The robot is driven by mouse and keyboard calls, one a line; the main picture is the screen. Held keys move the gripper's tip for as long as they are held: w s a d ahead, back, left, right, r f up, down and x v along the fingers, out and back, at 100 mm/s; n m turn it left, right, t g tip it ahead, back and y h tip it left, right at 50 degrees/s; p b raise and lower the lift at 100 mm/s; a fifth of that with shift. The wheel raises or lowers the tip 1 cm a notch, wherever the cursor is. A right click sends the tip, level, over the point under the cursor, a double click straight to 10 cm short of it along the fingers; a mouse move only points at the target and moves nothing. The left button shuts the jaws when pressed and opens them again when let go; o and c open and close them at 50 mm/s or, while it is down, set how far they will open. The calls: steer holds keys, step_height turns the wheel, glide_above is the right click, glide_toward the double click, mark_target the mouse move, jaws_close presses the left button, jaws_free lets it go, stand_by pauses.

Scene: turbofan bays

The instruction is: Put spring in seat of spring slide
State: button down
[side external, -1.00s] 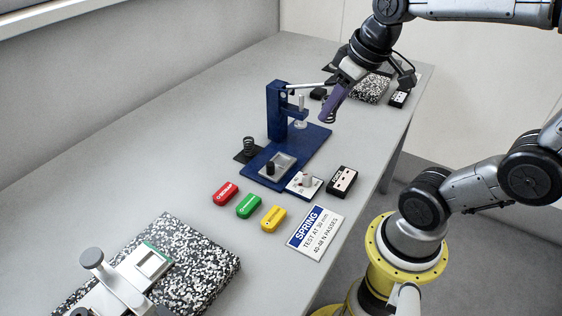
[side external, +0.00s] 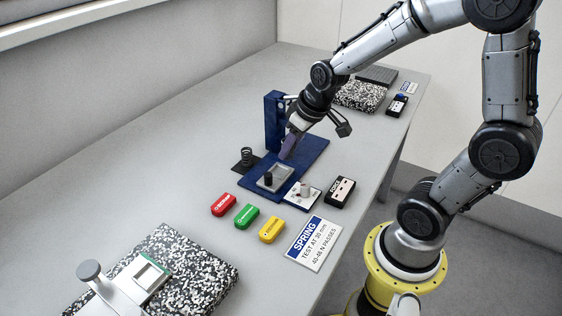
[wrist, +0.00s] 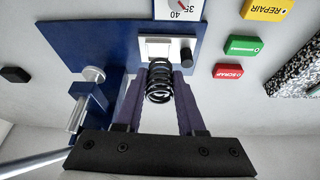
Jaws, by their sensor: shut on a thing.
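A dark coil spring (wrist: 158,82) is gripped between the purple fingers of my gripper (wrist: 159,92). In the side view my gripper (side external: 287,150) is angled down just behind the spring slide (side external: 274,178), a light metal plate with a black knob on the blue press base. The fingers hide the held spring there. In the wrist view the slide (wrist: 157,47) lies just past the spring, and the spring's far end overlaps its near edge. I cannot tell whether they touch. The seat itself is not clearly visible.
The blue press column (side external: 273,122) stands close beside my gripper. Another spring (side external: 246,156) stands on a dark pad at left. A dial card (side external: 301,193), black force box (side external: 340,191), and red (side external: 223,205), green (side external: 246,216) and yellow (side external: 271,229) blocks lie in front.

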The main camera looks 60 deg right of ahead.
mark_target(278, 172)
steer(key=w+f, duration=0.2)
steer(key=f, duration=0.1)
steer(key=shift+w+d, duration=0.2)
steer(key=shift+w, duration=0.1)
steer(key=shift+w+d+f, duration=0.1)
steer(key=shift+w+f, duration=0.1)
steer(key=shift+f, duration=1.55)
steer(key=shift+f, duration=0.25)
steer(key=shift+f, duration=0.1)
steer(key=c, duration=0.8)
jaws_free()
steer(key=shift+s+f, duration=0.1)
